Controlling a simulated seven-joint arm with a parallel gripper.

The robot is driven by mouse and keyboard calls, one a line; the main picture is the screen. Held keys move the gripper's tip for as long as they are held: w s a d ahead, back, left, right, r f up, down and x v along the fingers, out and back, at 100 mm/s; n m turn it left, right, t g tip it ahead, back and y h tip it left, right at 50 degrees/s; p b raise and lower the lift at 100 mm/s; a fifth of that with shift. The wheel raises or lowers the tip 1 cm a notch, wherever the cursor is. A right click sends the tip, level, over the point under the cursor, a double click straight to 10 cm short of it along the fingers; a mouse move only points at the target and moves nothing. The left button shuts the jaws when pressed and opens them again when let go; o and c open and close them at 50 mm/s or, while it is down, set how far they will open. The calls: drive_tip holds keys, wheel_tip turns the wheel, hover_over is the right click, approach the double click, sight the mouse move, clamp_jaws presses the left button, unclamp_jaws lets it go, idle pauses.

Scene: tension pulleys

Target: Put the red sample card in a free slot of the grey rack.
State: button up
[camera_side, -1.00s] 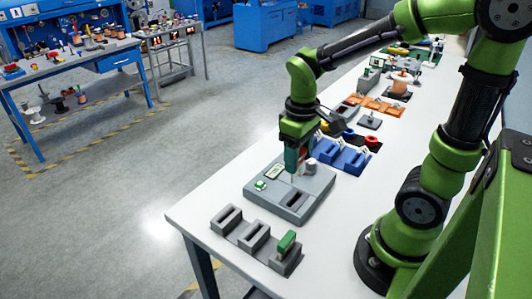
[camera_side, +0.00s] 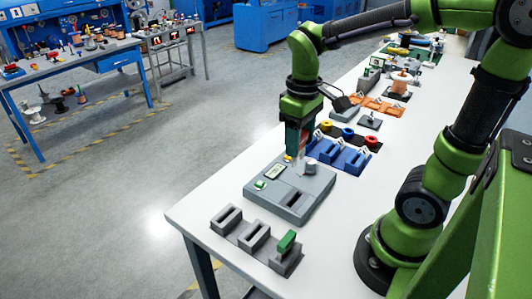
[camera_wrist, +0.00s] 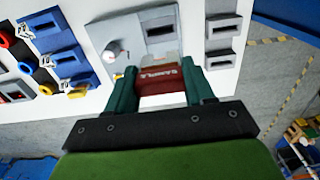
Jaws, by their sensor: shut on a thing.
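My gripper (camera_side: 298,160) is shut on the red sample card (camera_wrist: 162,79), whose lettered face shows between the two fingers in the wrist view. In the side view the fingers are over the back part of the grey device, and the card cannot be made out clearly. The grey rack (camera_side: 239,237) stands at the table's near end, apart from my gripper. Its left and middle slots look empty, and a green card (camera_side: 286,241) stands upright in its right slot. Part of the rack also shows at the upper right of the wrist view (camera_wrist: 222,44).
The grey device (camera_side: 315,197) has a small screen (camera_side: 275,172), a green button (camera_side: 260,184), a pale knob (camera_side: 311,167) and a slot. Blue holders (camera_side: 345,159) with coloured rings stand behind it. A narrow strip of bare table lies between device and rack.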

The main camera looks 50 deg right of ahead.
drive_tip(key=w+a+f, duration=0.2)
drive_tip(key=a+f, duration=0.9)
drive_tip(key=a, duration=0.3)
idle(0.4)
drive_tip(key=shift+f, duration=2)
idle(2.0)
drive_tip(key=o, duration=1.4)
drive_tip(key=shift+o, duration=0.2)
wheel_tip(320, 180, up, 8)
